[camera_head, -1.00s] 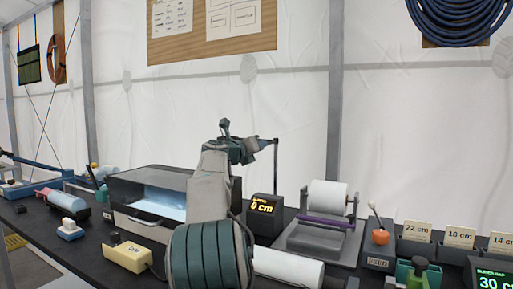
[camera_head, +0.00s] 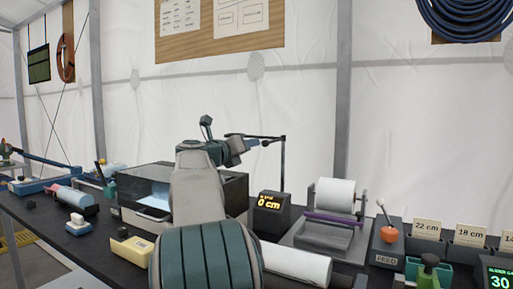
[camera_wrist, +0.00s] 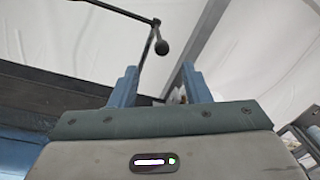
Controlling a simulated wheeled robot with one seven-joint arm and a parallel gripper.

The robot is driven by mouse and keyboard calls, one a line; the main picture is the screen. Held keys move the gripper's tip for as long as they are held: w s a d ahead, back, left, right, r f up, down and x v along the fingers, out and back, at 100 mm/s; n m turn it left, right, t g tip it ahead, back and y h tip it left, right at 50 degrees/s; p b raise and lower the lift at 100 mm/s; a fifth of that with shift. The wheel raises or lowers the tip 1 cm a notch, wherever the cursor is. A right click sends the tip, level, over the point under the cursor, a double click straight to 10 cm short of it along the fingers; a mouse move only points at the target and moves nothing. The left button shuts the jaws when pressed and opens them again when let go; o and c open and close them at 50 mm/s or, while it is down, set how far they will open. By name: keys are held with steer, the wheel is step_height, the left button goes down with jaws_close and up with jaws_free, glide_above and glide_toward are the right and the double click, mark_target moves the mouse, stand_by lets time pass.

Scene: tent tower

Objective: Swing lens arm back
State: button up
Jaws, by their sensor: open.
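The lens arm (camera_head: 265,137) is a thin dark bar on an upright post, behind the box with the "0 cm" display in the head view. Its left end passes close to my gripper (camera_head: 240,148), partly hidden there. In the wrist view, a thin dark rod (camera_wrist: 120,11) ends in a bent piece with a round black knob (camera_wrist: 162,47). The knob appears beyond and between the fingertips of my gripper (camera_wrist: 157,74). The two blue fingers are apart with nothing between them. I cannot tell the depth between knob and fingers.
A dark box with a lit window (camera_head: 150,194) stands left of my arm. The "0 cm" display (camera_head: 270,203) and a white roll on a stand (camera_head: 334,192) are to the right. A white cylinder (camera_head: 300,266) lies in front. The tent wall is behind.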

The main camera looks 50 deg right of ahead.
steer(key=shift+s+a, duration=0.15)
steer(key=shift+a, duration=0.75)
steer(key=shift+s+a, duration=0.15)
steer(key=shift+a, duration=0.75)
